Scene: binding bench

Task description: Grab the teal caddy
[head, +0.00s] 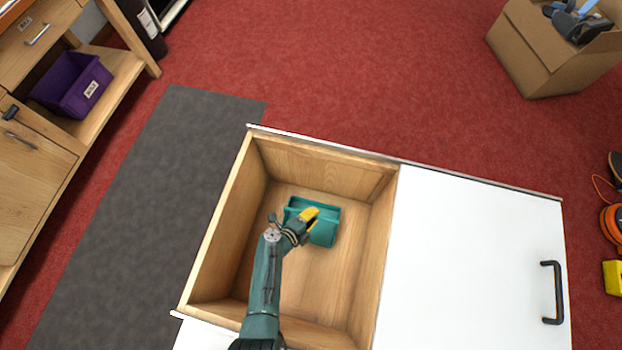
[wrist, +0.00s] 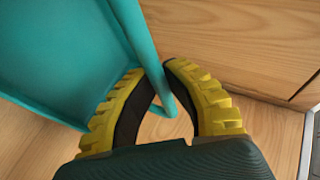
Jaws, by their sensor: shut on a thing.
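The teal caddy (head: 325,225) sits inside an open wooden compartment, near its middle, in the head view. My gripper (head: 311,213) reaches down into the compartment over the caddy and hides part of it. In the wrist view the caddy (wrist: 60,50) fills the upper left. My gripper's yellow ridged fingers (wrist: 160,85) are closed around a teal bar of the caddy, with one finger on each side. The lower end of the bar shows between the fingers. I cannot tell whether the caddy touches the compartment floor.
A white panel (head: 465,255) with a black handle (head: 553,292) lies to the right. A cardboard box (head: 535,60) stands at the upper right. A purple bin (head: 72,88) sits on a shelf at the left.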

